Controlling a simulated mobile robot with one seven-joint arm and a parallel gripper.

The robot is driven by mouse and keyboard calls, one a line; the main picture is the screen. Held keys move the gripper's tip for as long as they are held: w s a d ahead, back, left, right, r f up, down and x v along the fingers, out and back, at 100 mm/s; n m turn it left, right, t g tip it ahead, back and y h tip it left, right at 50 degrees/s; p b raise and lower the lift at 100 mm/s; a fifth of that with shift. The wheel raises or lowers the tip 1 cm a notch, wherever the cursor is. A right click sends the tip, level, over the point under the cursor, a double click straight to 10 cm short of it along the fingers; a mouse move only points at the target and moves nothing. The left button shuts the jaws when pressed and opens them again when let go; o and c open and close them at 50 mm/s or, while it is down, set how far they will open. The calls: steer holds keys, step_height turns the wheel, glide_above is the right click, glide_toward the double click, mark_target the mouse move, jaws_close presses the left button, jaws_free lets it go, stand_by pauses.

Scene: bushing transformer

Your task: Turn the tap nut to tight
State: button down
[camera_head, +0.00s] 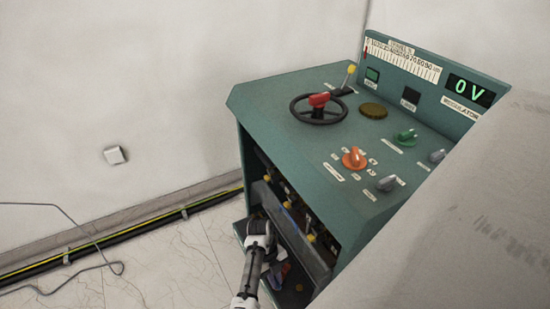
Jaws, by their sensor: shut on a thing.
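The green console (292,145) has an open front compartment. Inside it, several yellow-topped fittings (311,238) stand in a slanting row along a grey bar. I cannot tell which part is the tap nut or how tight it is. My arm rises from the bottom edge to the left part of this opening. My gripper (268,243) is at the opening, below and left of the nearest yellow-topped fitting. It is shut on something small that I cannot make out. Its fingertips are mostly hidden by the wrist and the dark interior.
A black handwheel (319,109) with a red hub, an orange knob (354,158) and other knobs sit on the console top. The display (470,91) reads 0 V. A large pale grey surface (450,220) fills the lower right. Cables (110,235) run along the left wall.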

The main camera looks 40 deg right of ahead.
steer(key=shift+m, duration=0.5)
steer(key=shift+y, duration=0.3)
steer(key=c, duration=1.5)
jaws_free()
steer(key=shift+o, duration=0.2)
steer(key=p+v, duration=0.4)
steer(key=v, duration=0.9)
steer(key=shift+r+p, duration=0.3)
steer(key=shift+r, duration=0.05)
steer(key=shift+w, duration=0.1)
